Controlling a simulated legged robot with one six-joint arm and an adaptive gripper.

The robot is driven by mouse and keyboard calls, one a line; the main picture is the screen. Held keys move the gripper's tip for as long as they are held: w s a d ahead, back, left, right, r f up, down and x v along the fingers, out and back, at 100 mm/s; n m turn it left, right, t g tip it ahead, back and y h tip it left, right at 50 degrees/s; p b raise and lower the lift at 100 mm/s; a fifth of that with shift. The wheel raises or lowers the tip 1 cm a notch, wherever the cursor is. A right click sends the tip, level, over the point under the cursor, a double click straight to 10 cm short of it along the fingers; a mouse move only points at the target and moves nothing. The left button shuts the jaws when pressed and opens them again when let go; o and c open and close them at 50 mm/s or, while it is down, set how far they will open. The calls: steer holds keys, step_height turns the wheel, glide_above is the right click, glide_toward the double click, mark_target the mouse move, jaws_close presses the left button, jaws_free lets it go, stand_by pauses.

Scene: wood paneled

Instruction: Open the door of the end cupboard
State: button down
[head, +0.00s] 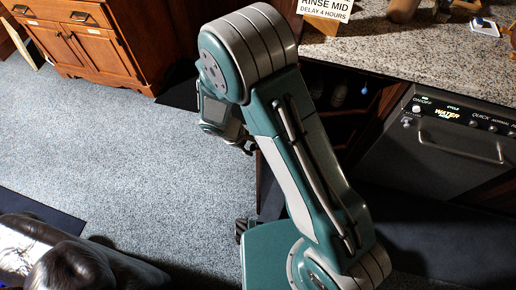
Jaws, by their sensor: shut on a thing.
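The end cupboard (375,125) is under the counter, left of the dishwasher, and its dark inside shows with pale items in it. Its brown door (268,190) stands swung out from the cupboard, and my arm hides most of it. My gripper (248,147) is at the door's upper outer edge, partly hidden behind my arm's wrist. It is shut on the door, though its fingertips are small and dark and I cannot tell whether they hold a handle or the edge.
A dishwasher (440,145) with a bar handle is at the right, under a speckled counter (400,50). A wooden cabinet (80,40) stands at the far left. A dark leather seat (75,265) is at the lower left. The carpet (130,150) between them is clear.

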steer(key=shift+w+a, duration=0.15)
steer(key=shift+a, duration=0.05)
steer(key=shift+c, duration=1.5)
jaws_free()
steer(key=v, duration=1.2)
steer(key=shift+w, duration=0.1)
